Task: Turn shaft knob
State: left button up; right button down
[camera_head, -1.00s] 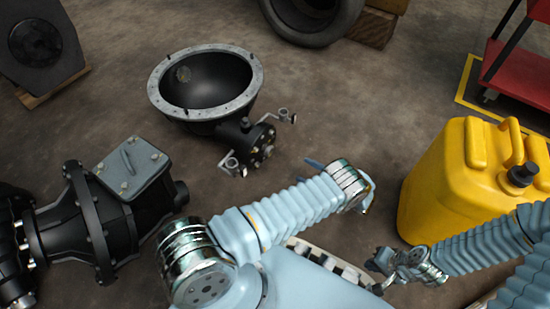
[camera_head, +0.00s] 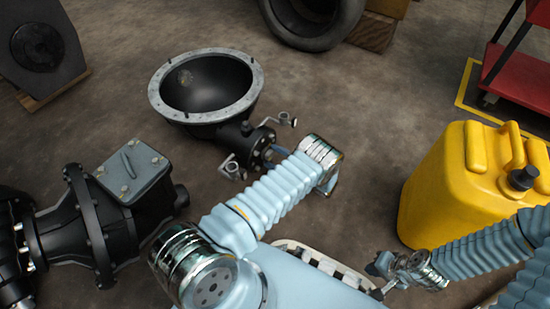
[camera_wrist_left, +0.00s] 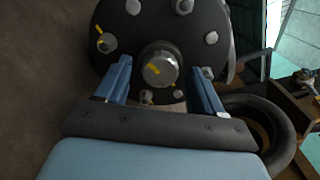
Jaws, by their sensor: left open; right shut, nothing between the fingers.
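The shaft knob (camera_wrist_left: 160,68), a grey hexagonal end with a yellow mark, sits at the centre of a dark bolted flange (camera_wrist_left: 175,25) in the left wrist view. The flange also shows in the head view on the side of the black bowl-shaped housing (camera_head: 205,115); the knob is hard to make out there. My left gripper (camera_wrist_left: 160,78) is open. Its two blue fingers stand on either side of the knob, with visible gaps between. In the head view my left gripper (camera_head: 280,151) reaches the flange. My right gripper (camera_head: 383,270) is shut and empty, low at the right.
A black gearbox-like part (camera_head: 115,215) lies at the lower left. A yellow canister (camera_head: 440,190) stands at the right. A tyre (camera_head: 312,20) lies at the back. The floor right of the bowl is clear.

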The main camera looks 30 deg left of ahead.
pick_arm(q)
jog(key=c, duration=1.1)
jog(key=shift+o, duration=0.2)
jog(key=shift+m, duration=1.6)
jog(key=o, duration=1.1)
jog(key=shift+c, duration=0.2)
jog(key=d, duration=0.9)
jog(key=s+d, duration=0.1)
jog(key=d, duration=0.3)
jog(key=shift+d, duration=0.4)
